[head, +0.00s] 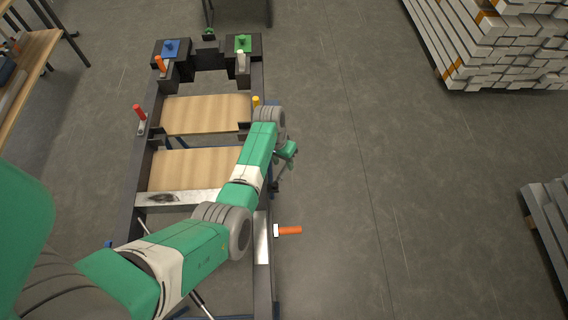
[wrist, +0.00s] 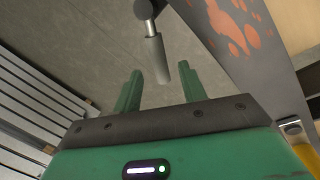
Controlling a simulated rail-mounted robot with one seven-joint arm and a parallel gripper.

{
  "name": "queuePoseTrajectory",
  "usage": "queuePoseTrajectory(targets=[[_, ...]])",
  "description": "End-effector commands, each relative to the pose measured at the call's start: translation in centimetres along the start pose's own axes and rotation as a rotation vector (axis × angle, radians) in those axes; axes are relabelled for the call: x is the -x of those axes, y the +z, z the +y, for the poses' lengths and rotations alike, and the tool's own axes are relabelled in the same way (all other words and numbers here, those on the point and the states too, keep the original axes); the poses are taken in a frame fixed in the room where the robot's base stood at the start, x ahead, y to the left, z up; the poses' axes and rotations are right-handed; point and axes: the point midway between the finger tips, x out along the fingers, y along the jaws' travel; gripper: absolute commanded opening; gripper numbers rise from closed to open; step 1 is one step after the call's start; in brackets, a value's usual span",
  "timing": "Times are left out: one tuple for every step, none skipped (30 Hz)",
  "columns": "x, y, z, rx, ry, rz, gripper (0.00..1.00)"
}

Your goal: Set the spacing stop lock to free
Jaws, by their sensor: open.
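My gripper (head: 284,160) is at the right side of the dark frame, with its fingers partly hidden by my arm. In the wrist view my gripper (wrist: 159,80) is open, its two green fingers apart. A grey lever handle (wrist: 156,55) on a dark pivot (wrist: 145,10) reaches toward the gap between the fingers; I cannot tell whether it touches them. No label shows which lever is the spacing stop lock. An orange handle (head: 290,230) sticks out from the frame's right side, below the gripper in the head view.
Other levers on the frame are red (head: 139,112), orange (head: 160,64), white (head: 241,62) and yellow (head: 256,101). Wooden panels (head: 205,113) lie inside the frame. Metal bars (head: 490,45) are stacked at upper right. The floor right of the frame is clear.

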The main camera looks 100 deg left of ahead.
Motion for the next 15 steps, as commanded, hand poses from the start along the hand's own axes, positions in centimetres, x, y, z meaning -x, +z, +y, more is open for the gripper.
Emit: queuePoseTrajectory(targets=[[1.5,-0.1,0.1,0.0,-0.001,0.003,0.41],[2.1,-0.1,0.1,0.0,-0.001,0.003,0.41],[2.8,0.0,0.1,0.0,-0.001,0.002,0.41],[3.3,-0.1,0.1,0.0,-0.001,0.003,0.41],[3.7,-0.1,0.1,0.0,-0.001,0.002,0.41],[4.1,0.0,0.0,0.0,-0.001,0.001,0.41],[4.4,0.0,0.0,0.0,-0.001,0.002,0.41],[4.6,0.0,0.0,0.0,-0.001,0.001,0.41],[4.8,0.0,0.0,0.0,-0.001,0.0,0.41],[4.9,0.0,0.0,0.0,0.0,-0.001,0.41],[4.9,0.0,0.0,0.0,0.0,-0.001,0.41],[4.9,0.0,0.0,0.0,0.0,-0.001,0.41],[4.9,0.0,0.0,0.0,0.0,-0.001,0.41],[4.9,0.0,0.0,0.0,0.0,-0.001,0.41],[4.9,0.0,0.0,0.0,0.0,-0.001,0.41]])
